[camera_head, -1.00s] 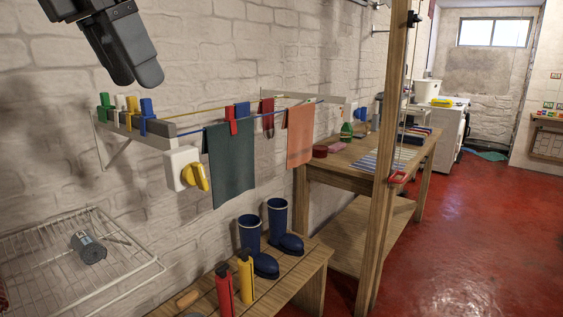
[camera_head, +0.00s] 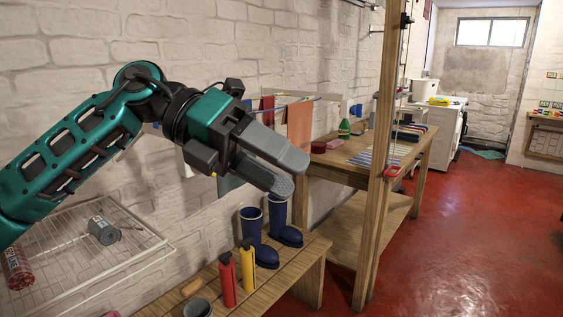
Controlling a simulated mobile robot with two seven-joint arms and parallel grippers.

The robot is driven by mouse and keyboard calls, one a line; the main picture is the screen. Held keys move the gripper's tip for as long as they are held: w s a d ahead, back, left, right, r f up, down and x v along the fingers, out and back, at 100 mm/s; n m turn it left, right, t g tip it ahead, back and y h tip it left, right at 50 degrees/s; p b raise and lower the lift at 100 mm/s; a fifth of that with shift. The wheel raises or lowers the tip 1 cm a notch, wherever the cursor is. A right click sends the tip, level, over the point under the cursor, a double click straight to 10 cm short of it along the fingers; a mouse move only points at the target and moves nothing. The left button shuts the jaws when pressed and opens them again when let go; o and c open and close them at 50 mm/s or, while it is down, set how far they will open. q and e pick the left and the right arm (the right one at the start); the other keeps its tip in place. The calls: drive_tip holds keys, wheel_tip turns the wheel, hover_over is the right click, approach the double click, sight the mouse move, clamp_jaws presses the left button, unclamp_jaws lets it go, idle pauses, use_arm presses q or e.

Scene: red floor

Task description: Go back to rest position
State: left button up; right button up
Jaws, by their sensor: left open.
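My left gripper (camera_head: 295,172) is in the middle of the head view, at the end of my teal left arm, which comes in from the left edge. Its two grey fingers point right and a little down. They are a little apart with nothing between them. An orange cloth (camera_head: 300,124) on the line shows just beyond the fingers. My right gripper does not show.
Below stands a wooden bench (camera_head: 300,275) with blue boots (camera_head: 279,222), a red bottle (camera_head: 227,280) and a yellow bottle (camera_head: 248,268). A wire rack (camera_head: 60,262) is at lower left. A wooden post (camera_head: 383,160) stands right of the gripper. The red floor (camera_head: 470,240) at right is clear.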

use_arm(q)
drive_tip(key=w+a+f+n+t+y, duration=0.1)
drive_tip(key=w+a+f+n+t, duration=0.15)
drive_tip(key=f+n+t, duration=0.75)
drive_tip(key=w+a+f+n+t, duration=0.1)
drive_tip(key=a+f+n+t, duration=0.35)
drive_tip(key=n, duration=0.85)
drive_tip(key=w+a+f+n+t+y, duration=0.1)
drive_tip(key=w+f+n+t, duration=0.1)
drive_tip(key=f+n+t, duration=0.8)
drive_tip(key=s+a+f+n+g+y, duration=0.4)
drive_tip(key=s+f, duration=0.4)
drive_tip(key=f, duration=0.4)
drive_tip(key=s+a+f+n+g+y, duration=0.4)
drive_tip(key=s+f, duration=0.5)
drive_tip(key=f, duration=0.3)
drive_tip(key=shift+a+f+n+g, duration=0.2)
drive_tip(key=shift+a+n+g, duration=0.35)
drive_tip(key=shift+n+g, duration=0.55)
